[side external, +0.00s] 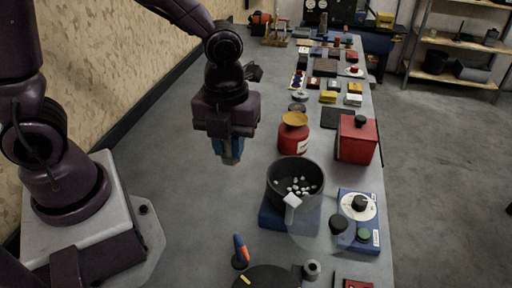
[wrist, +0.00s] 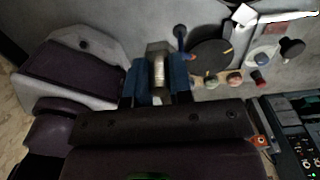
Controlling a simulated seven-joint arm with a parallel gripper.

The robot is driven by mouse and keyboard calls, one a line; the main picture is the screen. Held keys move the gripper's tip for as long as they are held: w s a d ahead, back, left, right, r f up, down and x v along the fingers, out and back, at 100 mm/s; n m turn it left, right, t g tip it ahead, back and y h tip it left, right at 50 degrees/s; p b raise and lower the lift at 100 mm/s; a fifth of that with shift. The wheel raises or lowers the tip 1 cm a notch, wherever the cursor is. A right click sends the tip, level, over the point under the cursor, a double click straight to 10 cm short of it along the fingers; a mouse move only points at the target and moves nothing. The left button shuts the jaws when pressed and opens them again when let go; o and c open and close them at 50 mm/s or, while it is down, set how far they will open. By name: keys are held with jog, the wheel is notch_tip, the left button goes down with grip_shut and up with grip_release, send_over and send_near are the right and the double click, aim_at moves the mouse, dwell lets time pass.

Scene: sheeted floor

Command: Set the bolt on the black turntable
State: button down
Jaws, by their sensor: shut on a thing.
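My gripper (side external: 230,152) hangs above the grey sheeted surface, left of the black bowl, with its blue fingers pointing down. In the wrist view my gripper (wrist: 158,88) is shut on a grey metallic bolt (wrist: 158,62), which stands out between the blue fingers. The bolt cannot be made out in the side view. The black turntable (side external: 268,277) is a dark disc with a yellow mark, cut off by the bottom edge of the side view. It also shows in the wrist view (wrist: 209,57), right of the bolt. The bolt is apart from it.
A black bowl (side external: 274,184) with white pieces stands on a blue base. A blue-and-orange handled thing (side external: 240,248) stands beside the turntable. The surface below my gripper is clear.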

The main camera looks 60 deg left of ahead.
jog(key=shift+s+a+r, duration=0.15)
jog(key=shift+s+r, duration=0.05)
jog(key=shift+s, duration=0.25)
jog(key=shift+s+d, duration=0.15)
jog(key=shift+d, duration=0.1)
jog(key=s+d+f, duration=0.1)
jog(key=d+f, duration=0.3)
jog(key=d, duration=0.5)
jog(key=s+d+f, duration=0.2)
jog(key=d+f, duration=0.2)
jog(key=d, duration=0.6)
jog(key=shift+a+f, duration=0.2)
jog(key=shift+f, duration=3.6)
jog(key=shift+f, duration=0.1)
jog(key=c, duration=1)
grip_release()
jog(key=shift+c, duration=0.2)
